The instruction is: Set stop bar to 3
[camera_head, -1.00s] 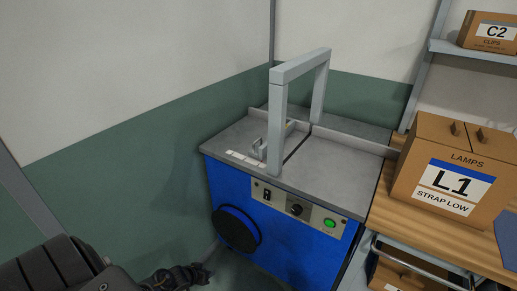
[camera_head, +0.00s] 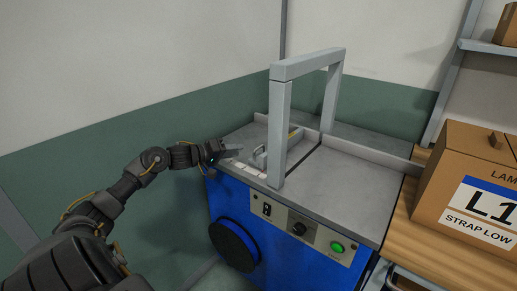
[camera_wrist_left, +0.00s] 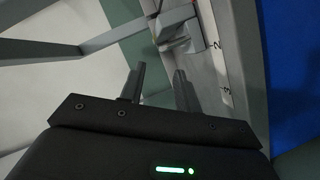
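The blue strapping machine (camera_head: 290,230) has a grey top with a tall arch. The grey stop bar (camera_head: 260,157) stands on the left part of the top, behind the near arch post. A white number scale (camera_head: 247,168) runs along the top's front left edge. In the left wrist view the stop bar's block (camera_wrist_left: 178,38) lies ahead beside the scale (camera_wrist_left: 219,70), near the 2; the 3 is closer to me. My left gripper (camera_head: 222,149) is at the top's left corner, left of the stop bar. Its fingers (camera_wrist_left: 159,70) are apart, with nothing between them.
The arch (camera_head: 280,125) rises just right of the stop bar. A cardboard box (camera_head: 455,190) marked L1 stands on the wooden bench at right. Walls close in behind and left.

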